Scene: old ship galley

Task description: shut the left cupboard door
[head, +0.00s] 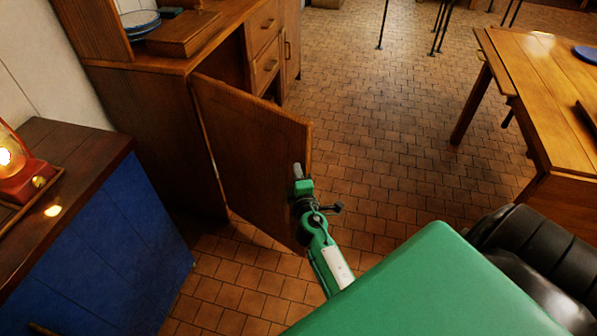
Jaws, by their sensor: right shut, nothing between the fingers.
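The left cupboard door (248,150) is a brown wooden panel that stands wide open, swung out from the left end of the wooden cupboard (150,95). Its free edge points toward the middle of the picture. Part of the dark cupboard interior shows above and behind the door. My right gripper (298,171) is shut and empty at the door's free edge, near its right side. I cannot tell whether the fingertips touch the wood. My left gripper is not in view.
A blue cabinet (110,250) with a dark top carries a lit red lantern (22,170) at the left. A wooden table (540,90) stands at the right. Drawers (265,68) and plates (138,22) belong to the cupboard area. The tiled floor (385,130) between is clear.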

